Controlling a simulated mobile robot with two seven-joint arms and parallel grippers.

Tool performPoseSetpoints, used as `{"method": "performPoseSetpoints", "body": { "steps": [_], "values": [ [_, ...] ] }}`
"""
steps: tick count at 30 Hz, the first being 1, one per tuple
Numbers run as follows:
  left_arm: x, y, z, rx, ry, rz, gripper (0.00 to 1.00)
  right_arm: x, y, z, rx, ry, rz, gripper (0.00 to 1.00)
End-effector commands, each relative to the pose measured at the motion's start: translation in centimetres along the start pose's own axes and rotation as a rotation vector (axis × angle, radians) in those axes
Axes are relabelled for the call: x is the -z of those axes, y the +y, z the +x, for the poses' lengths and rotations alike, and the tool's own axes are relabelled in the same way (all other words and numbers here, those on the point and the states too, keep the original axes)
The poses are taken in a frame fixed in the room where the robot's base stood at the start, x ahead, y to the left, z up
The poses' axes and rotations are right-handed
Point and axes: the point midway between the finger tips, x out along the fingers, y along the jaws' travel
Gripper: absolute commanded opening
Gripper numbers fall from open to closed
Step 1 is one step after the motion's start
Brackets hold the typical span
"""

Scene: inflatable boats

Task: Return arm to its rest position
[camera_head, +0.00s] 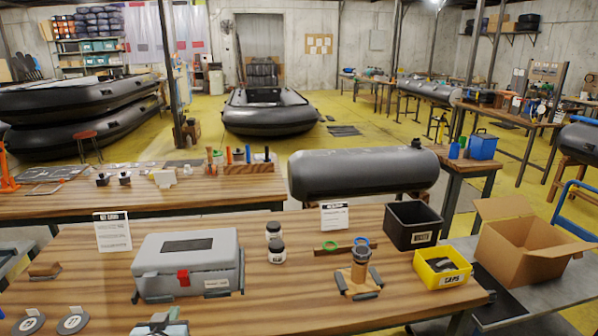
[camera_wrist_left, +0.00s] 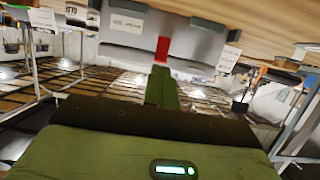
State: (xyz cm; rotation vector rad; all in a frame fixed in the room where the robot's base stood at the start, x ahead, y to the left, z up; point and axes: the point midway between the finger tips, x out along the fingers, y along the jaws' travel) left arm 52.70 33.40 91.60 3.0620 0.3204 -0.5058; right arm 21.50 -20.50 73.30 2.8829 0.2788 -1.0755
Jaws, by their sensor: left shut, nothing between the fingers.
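My left gripper (camera_head: 160,326) shows at the bottom edge of the head view, in front of the grey toolbox and clear of it. In the left wrist view its green fingers (camera_wrist_left: 162,86) are together, with nothing held between them. The grey toolbox (camera_head: 188,262) has a red latch and stands closed on the wooden workbench (camera_head: 270,318). The toolbox also shows beyond the fingers in the wrist view (camera_wrist_left: 135,28), where its red latch faces me. My right gripper is not in view.
Round discs (camera_head: 72,321) lie at the front left. Bare wood is free at front centre.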

Motion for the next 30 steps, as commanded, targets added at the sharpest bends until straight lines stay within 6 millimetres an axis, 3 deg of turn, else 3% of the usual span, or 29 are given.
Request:
{"method": "performPoseSetpoints", "body": {
  "steps": [1, 5, 8, 12, 15, 21, 24, 30],
  "values": [
    [-2.5, 0.5, -0.9, -0.020, -0.033, 0.016, 0.00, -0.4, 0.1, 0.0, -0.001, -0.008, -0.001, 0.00],
    [-8.8, 2.0, -4.3, -0.091, -0.112, 0.068, 0.00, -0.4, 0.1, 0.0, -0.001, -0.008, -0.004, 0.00],
    [-13.9, 3.1, -7.9, -0.152, -0.179, 0.105, 0.00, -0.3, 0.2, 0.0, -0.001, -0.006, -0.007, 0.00],
    [-20.1, 4.6, -13.9, -0.236, -0.262, 0.144, 0.00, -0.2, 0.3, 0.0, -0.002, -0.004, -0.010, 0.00],
    [-23.5, 5.3, -18.1, -0.285, -0.310, 0.163, 0.00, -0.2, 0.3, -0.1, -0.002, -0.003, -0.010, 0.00],
    [-27.1, 6.1, -24.0, -0.344, -0.369, 0.178, 0.00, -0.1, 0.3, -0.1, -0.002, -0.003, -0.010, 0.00],
    [-27.8, 6.2, -25.3, -0.355, -0.380, 0.181, 0.00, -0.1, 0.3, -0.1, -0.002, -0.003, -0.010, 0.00],
    [-27.9, 6.2, -25.6, -0.358, -0.382, 0.183, 0.00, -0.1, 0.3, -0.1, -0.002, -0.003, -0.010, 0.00]
  ]
}}
